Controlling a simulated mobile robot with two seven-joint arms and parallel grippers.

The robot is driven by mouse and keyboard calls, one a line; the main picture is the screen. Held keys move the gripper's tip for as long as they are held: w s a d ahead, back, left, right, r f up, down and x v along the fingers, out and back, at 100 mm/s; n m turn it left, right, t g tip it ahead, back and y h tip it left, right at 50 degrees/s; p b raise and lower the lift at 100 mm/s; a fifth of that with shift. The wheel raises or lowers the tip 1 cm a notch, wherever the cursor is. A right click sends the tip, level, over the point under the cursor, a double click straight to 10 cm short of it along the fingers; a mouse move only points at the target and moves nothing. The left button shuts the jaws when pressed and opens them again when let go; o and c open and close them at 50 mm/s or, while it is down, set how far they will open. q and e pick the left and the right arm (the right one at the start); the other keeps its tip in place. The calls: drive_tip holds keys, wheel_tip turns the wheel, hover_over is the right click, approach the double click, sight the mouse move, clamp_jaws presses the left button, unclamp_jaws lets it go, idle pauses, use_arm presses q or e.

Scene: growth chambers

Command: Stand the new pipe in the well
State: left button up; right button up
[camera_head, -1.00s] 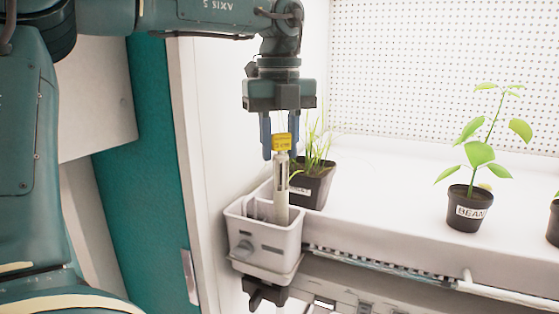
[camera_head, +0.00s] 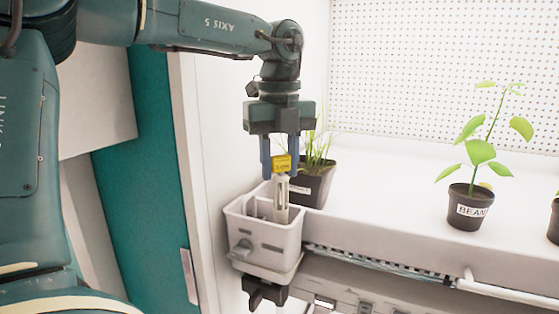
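My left gripper (camera_head: 280,172) points straight down and is shut on the yellow-labelled top of the pipe (camera_head: 282,193). The pipe is pale, slim and upright. Its lower end is inside the light grey box with the well (camera_head: 262,240), toward the right side of the opening. The front wall hides the pipe's foot, so I cannot tell whether it touches the bottom. The box is fixed at the left end of the white shelf. My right gripper is not in view.
A dark pot of grass (camera_head: 314,187) stands close behind and right of the box. A bean plant pot (camera_head: 468,210) stands farther right, with another pot cut off at the edge. The shelf (camera_head: 390,195) between them is clear. A white frame edge rises on the left.

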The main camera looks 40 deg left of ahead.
use_arm(q)
drive_tip(key=o, duration=0.4)
drive_tip(key=shift+r+p, duration=0.4)
drive_tip(key=shift+r, duration=0.15)
wheel_tip(320, 180, up, 12)
idle(0.5)
